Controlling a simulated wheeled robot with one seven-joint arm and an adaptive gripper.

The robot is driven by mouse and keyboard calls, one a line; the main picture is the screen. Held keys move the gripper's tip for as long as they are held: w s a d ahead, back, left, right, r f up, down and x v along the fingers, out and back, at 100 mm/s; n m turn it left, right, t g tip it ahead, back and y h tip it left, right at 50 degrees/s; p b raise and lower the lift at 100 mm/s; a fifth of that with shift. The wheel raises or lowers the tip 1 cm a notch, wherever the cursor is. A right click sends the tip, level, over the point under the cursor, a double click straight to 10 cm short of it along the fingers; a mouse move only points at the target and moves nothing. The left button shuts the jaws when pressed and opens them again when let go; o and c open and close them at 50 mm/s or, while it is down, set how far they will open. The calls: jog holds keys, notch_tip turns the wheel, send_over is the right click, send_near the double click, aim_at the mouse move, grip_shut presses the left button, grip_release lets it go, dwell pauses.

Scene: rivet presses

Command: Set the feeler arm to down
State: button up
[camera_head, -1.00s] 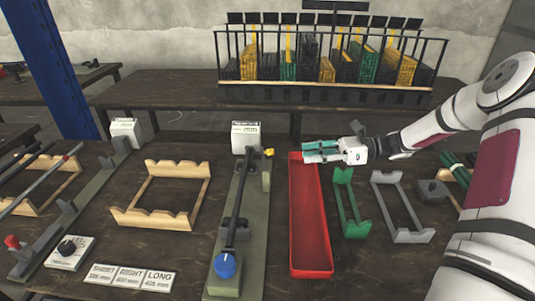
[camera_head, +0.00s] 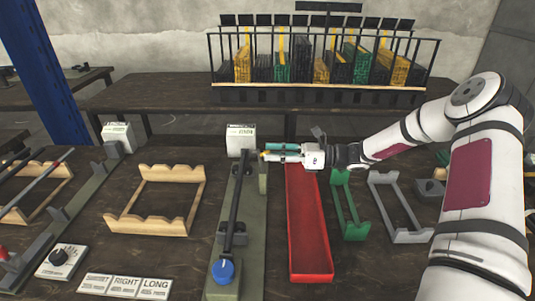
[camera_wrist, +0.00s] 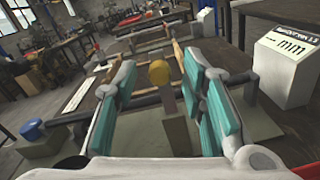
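The feeler arm's yellow ball tip (camera_head: 261,155) shows at the far end of the long green-grey fixture (camera_head: 252,212), in front of a white readout box (camera_head: 240,138). In the wrist view the yellow ball (camera_wrist: 159,73) sits between my two teal finger pads, with visible space on both sides. A grey-green upright block (camera_wrist: 178,132) stands below it. My gripper (camera_head: 267,152) is open and reaches in from the right at the ball. The feeler arm's lower part is hard to make out, and so is its setting.
A dark rod (camera_head: 235,205) with a blue knob (camera_head: 223,271) lies along the fixture. A red tray (camera_head: 309,240) is just right of it, then green (camera_head: 350,210) and grey (camera_head: 400,210) racks. A wooden frame (camera_head: 157,203) stands left. The readout box (camera_wrist: 285,62) is close on the right.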

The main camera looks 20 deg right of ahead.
jog(key=shift+x, duration=1.05)
grip_shut()
